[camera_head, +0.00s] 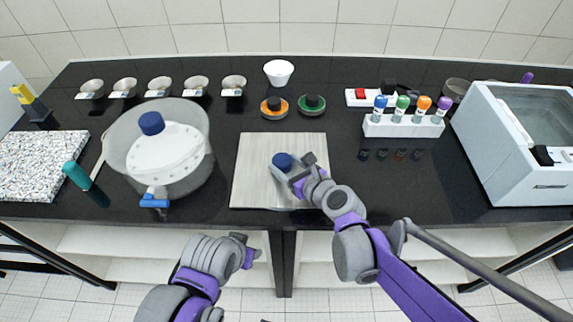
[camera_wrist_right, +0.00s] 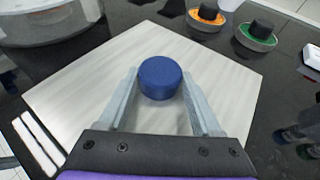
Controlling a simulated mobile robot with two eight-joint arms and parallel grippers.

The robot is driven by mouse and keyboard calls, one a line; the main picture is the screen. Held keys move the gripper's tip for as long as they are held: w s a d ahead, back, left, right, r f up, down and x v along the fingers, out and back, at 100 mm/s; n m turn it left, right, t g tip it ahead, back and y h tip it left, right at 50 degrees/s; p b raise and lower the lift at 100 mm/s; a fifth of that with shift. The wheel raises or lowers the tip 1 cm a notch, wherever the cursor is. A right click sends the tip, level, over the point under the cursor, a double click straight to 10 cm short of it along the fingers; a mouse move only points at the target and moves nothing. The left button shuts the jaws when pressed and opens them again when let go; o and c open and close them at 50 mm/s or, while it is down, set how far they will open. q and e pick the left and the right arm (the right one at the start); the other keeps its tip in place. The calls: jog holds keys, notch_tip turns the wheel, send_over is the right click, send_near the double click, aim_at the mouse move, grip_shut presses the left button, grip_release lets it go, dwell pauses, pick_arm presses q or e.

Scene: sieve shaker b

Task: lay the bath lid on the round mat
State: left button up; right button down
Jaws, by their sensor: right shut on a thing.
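My right gripper (camera_head: 287,166) is over the board, away from the lid. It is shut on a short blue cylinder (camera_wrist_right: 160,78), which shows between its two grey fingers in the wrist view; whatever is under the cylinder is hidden. My left gripper (camera_head: 247,248) is low in front of the bench edge, and its jaw gap is unclear. I cannot make out a round mat.
An orange-ringed piece (camera_head: 273,107) and a green-ringed piece (camera_head: 312,105) stand behind the board. A white rack (camera_head: 403,127) of coloured-cap bottles and a white box machine (camera_head: 520,150) are at the right. A teal-handled item (camera_head: 76,174) is left of the bath.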

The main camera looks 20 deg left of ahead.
jog(key=shift+c, duration=0.3)
grip_release()
jog(key=shift+f, duration=0.1)
jog(key=shift+r, duration=0.2)
jog(key=p+v, duration=0.1)
jog(key=v, duration=1.1)
